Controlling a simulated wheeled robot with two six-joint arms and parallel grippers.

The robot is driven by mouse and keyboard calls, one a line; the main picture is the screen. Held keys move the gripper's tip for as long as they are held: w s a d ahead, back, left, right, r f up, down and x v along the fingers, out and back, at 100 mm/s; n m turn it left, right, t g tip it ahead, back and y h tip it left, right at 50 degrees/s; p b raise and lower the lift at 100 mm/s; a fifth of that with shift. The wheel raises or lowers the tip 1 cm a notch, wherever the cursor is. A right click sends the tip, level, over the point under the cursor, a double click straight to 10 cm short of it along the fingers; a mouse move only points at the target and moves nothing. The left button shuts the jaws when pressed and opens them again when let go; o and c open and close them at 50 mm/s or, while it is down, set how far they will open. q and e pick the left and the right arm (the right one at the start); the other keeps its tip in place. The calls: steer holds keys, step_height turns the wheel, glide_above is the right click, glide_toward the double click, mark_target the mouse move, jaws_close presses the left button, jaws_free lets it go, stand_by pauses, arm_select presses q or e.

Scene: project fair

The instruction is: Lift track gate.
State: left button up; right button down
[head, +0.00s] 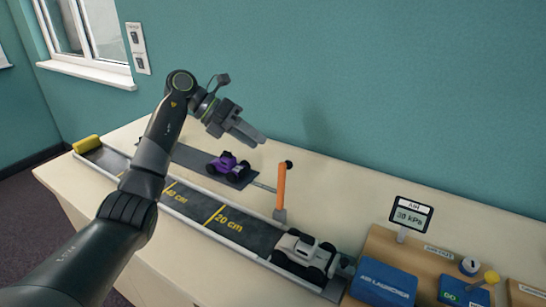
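The track (183,203) is a long dark strip with pale rails and yellow distance marks, running from back left to front right. An orange post (280,187) with a black knob on top stands upright at its far rail and looks like the track gate's lever. A white toy car (303,254) is on the track's near right end. My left gripper (259,142) is in the air, up and left of the orange post and apart from it. Its fingers look close together, and no held thing shows between them. My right gripper is out of view.
A purple toy car (228,165) sits on a dark strip behind the track. A yellow block (87,144) is at the far left end. At right are a blue launcher box (384,285), a pressure display (411,214) and a yellow-knobbed control (490,279). Bare table lies behind the post.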

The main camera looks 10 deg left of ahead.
arm_select(q)
steer(key=v, duration=0.5)
steer(key=shift+a+r+b, duration=0.15)
steer(key=shift+a+b, duration=0.1)
steer(key=shift+b, duration=0.05)
